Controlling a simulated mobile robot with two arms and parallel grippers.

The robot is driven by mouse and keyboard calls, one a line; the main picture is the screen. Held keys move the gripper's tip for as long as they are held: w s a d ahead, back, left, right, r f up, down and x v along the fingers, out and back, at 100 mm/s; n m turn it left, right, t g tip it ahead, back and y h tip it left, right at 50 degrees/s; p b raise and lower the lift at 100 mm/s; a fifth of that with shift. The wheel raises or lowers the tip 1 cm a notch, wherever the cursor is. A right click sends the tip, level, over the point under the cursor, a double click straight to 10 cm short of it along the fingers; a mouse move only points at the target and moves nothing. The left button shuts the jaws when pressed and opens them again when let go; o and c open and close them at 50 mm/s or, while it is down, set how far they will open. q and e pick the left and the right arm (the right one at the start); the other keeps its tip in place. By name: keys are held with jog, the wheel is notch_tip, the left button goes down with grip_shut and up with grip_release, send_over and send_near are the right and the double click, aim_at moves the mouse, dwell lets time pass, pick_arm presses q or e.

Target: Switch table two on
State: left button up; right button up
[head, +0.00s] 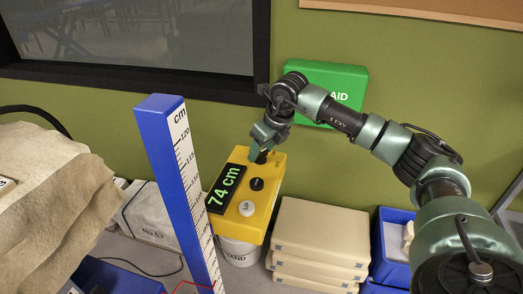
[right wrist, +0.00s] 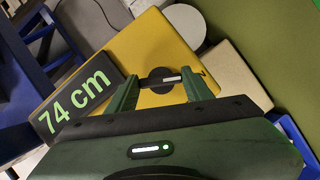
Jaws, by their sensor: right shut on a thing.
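A yellow control box (head: 264,207) stands below the wall, with a black display (head: 224,189) reading "74 cm" in green. It also shows in the right wrist view (right wrist: 165,45). My right gripper (head: 260,156) is at the box's far end. In the right wrist view its fingers stand on either side of a round black knob (right wrist: 157,79) with a pale pointer line, and it is shut on it. A second black knob (head: 257,184) and a white round button (head: 247,208) sit nearer on the box. My left gripper is out of view.
A blue column with a cm scale (head: 163,150) stands left of the box. A white bucket (head: 238,252), stacked beige slabs (head: 320,235) and a blue bin (head: 392,240) lie around. A green first-aid box (head: 330,78) hangs behind.

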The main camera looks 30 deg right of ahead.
jog(key=shift+r, duration=0.15)
jog(key=o, duration=1.4)
jog(key=b+v, duration=0.1)
jog(key=v, duration=0.6)
jog(key=shift+s+r, duration=0.15)
jog(key=shift+r, duration=0.15)
